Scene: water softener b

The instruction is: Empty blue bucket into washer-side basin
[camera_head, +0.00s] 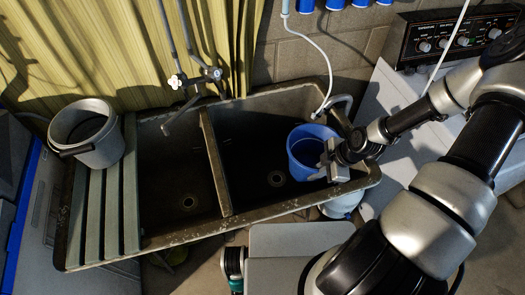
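The blue bucket (300,152) is at the right-hand basin (245,165) of the double sink, near the basin's right end, with its open top facing up toward the camera. I cannot tell whether it rests on the basin floor or hangs above it, and its contents are not visible. My gripper (323,170) is at the bucket's right side, overlapping its wall and rim. The gap between the fingers is too small and dark to show whether they are closed on the bucket. The right-hand basin is on the side of a panel with knobs (450,42).
A divider (214,165) separates the left basin (170,180). A grey bucket (98,140) stands on the slatted drainboard (103,215). Taps (195,80) and a white hose (325,62) hang over the sink. A white container (342,205) is below its front right corner.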

